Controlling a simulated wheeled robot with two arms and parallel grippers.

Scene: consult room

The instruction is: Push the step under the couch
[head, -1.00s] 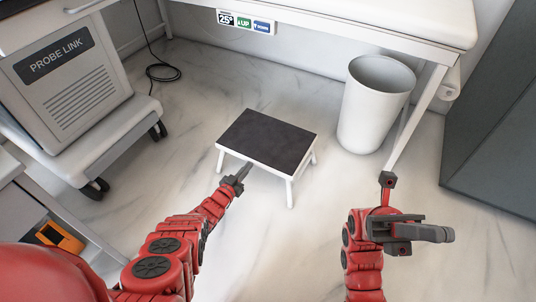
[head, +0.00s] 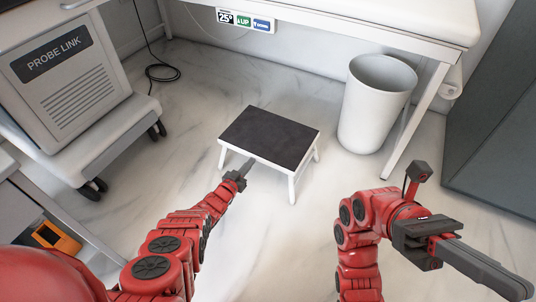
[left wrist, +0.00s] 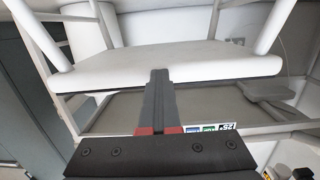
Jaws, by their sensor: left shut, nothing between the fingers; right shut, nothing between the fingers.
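The step (head: 270,138), with a dark top and white legs, stands upright on the floor near the middle of the head view. The couch (head: 400,18) is a white slab on a white frame along the top, with the step on the near side of it. My left gripper (head: 250,163) is shut, its tip at the step's near edge; whether it touches is unclear. In the left wrist view, which looks inverted, the shut fingers (left wrist: 159,78) overlap the step's white edge (left wrist: 205,60). My right gripper (head: 518,286) is shut and empty, away from the step at lower right.
A white bin (head: 375,105) stands right of the step, beside the couch's leg (head: 412,125). A wheeled cart with a grey unit (head: 70,80) stands at left. A black cable (head: 160,72) lies on the floor at upper left. Bare floor lies between step and wall.

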